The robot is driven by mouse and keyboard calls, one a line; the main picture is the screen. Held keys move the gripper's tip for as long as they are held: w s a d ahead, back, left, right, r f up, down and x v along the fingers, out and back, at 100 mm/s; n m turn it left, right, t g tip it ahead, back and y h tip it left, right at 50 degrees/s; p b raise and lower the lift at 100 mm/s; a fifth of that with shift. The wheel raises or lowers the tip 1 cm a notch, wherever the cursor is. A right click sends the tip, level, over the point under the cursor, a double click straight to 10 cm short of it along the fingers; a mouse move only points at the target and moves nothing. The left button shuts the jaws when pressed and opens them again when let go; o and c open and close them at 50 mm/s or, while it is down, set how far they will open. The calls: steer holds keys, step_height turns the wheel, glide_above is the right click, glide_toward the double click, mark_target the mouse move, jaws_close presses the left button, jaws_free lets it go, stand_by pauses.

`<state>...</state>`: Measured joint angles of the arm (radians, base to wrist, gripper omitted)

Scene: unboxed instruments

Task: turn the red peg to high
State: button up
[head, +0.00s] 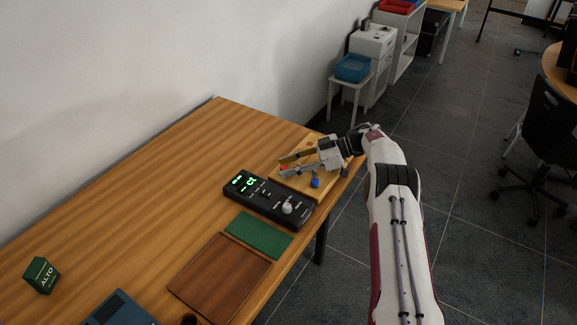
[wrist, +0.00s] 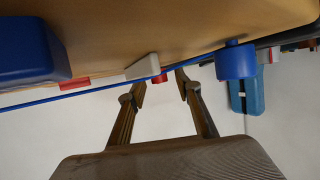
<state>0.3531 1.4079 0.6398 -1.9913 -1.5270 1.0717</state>
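A wooden board (head: 298,188) lies at the far end of the table, under my gripper. A small red piece (head: 284,168), likely the red peg, shows between my fingers in the head view, mostly hidden. In the wrist view one red piece (wrist: 160,79) shows in line with the gap between the fingertips, and another red piece (wrist: 75,84) lies further left; I cannot tell which is the peg. My gripper (head: 281,166) is open with nothing visibly held; its fingers also show in the wrist view (wrist: 161,83). Any high marking is not readable.
A blue peg (head: 315,182) stands on the board near my gripper. A black instrument (head: 262,200) with a green display and a white knob (head: 287,208) lies beside the board. A green mat (head: 258,235), brown tray (head: 220,278) and green ALTO box (head: 41,275) are nearer.

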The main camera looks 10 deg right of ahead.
steer(key=shift+d, duration=0.15)
steer(key=shift+v, duration=3.6)
